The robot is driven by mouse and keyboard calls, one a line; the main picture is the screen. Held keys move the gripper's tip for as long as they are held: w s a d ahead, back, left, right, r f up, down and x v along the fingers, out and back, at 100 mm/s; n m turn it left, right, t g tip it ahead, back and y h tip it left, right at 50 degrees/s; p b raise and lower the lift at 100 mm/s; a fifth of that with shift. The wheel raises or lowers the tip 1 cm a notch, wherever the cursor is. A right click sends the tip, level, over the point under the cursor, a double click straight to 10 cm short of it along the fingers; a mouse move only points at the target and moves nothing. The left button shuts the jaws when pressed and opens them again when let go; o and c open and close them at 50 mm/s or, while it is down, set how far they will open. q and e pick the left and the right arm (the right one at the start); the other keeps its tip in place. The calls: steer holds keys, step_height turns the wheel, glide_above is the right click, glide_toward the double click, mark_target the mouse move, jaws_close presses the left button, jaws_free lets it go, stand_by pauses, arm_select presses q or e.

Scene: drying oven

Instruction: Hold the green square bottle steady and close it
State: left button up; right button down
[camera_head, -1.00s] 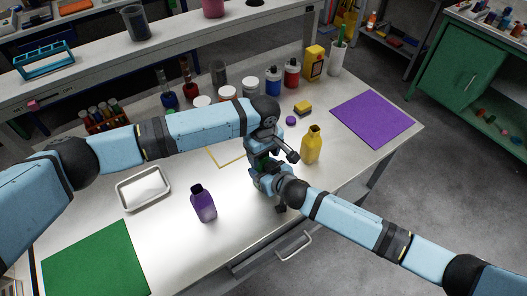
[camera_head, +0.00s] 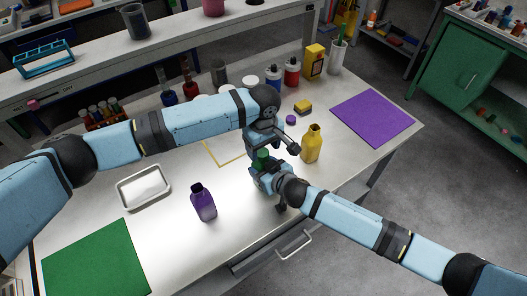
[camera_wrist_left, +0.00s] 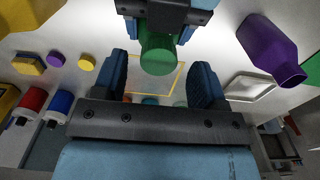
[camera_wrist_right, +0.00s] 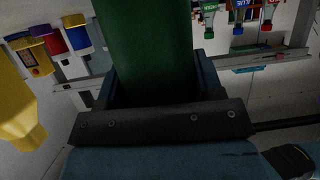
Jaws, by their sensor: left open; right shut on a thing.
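The green square bottle (camera_wrist_right: 145,45) is held in my right gripper (camera_head: 264,176) above the table. Its body fills the upper middle of the right wrist view. Its round green top (camera_head: 263,155) shows just above my right gripper and looks like a cap on the neck. In the left wrist view this round top (camera_wrist_left: 158,55) lies near the space between the spread fingers of my left gripper (camera_wrist_left: 162,78). My left gripper is open, close above the bottle. Whether a finger touches the top I cannot tell. Most of the body is hidden in the head view.
A purple bottle (camera_head: 204,207) and a yellow bottle (camera_head: 311,145) stand open on the table. A purple cap (camera_head: 291,119) and a yellow sponge (camera_head: 303,107) lie behind. A metal tray (camera_head: 144,187), green mat (camera_head: 95,262) and purple mat (camera_head: 372,117) lie around. The front middle is clear.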

mark_target(259, 166)
arm_select(q)
step_height(259, 166, up, 2)
steer(key=shift+r, duration=0.1)
steer(key=shift+c, duration=0.3)
steer(key=shift+w+a+r, duration=0.15)
steer(key=shift+w+r, duration=0.05)
steer(key=shift+r, duration=0.7)
steer(key=shift+w+a+r, duration=0.1)
steer(key=shift+w+r, duration=0.05)
steer(key=shift+r, duration=0.7)
steer(key=shift+f, duration=0.1)
steer(key=shift+s+d+f, duration=0.1)
steer(key=shift+f, duration=3.8)
steer(key=shift+c, duration=0.4)
